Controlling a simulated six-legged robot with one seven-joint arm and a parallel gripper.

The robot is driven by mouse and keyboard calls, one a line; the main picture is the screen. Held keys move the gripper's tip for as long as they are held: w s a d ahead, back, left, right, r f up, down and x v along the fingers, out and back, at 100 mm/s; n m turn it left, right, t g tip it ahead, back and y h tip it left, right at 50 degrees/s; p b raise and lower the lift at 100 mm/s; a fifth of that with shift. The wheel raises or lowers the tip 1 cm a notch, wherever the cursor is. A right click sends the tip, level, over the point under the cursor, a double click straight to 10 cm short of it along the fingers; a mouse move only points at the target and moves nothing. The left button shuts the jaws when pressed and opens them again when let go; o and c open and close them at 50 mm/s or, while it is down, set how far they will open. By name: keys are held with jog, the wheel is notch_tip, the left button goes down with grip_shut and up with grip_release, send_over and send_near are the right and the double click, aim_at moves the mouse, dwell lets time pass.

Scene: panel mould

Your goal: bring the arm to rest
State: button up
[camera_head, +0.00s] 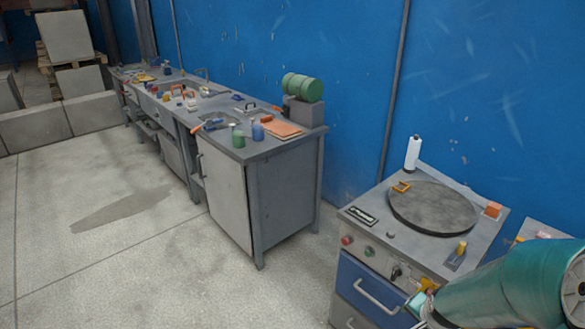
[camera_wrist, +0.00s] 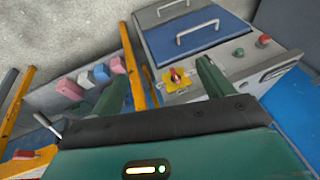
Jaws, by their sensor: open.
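My gripper (camera_wrist: 162,88) shows in the wrist view with its two dark green fingers spread apart and nothing seen between them. Beyond the fingers is the front of a grey cabinet (camera_wrist: 215,72), with a red switch on a yellow plate (camera_wrist: 176,77) in line with the gap. In the head view my teal arm reaches in from the lower right, in front of the same cabinet (camera_head: 385,262). My fingertips are hard to make out there.
The cabinet top bears a round dark plate (camera_head: 432,207), a white bottle (camera_head: 412,153) and small orange parts. A cluttered workbench (camera_head: 283,190) stands along the blue wall. In the wrist view, a tray with pink and blue blocks (camera_wrist: 85,80) lies left. Open floor (camera_head: 90,260) fills the left.

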jog(key=s+a+r+n, duration=0.5)
jog(key=a+r, duration=0.2)
jog(key=r, duration=0.4)
jog(key=s+a+r+n+t+y, duration=0.1)
jog(key=s+a+r+n, duration=0.4)
jog(key=a+r, duration=0.3)
notch_tip(320, 180, up, 4)
jog(key=shift+s+a+r, duration=0.2)
jog(key=shift+a+r, duration=0.05)
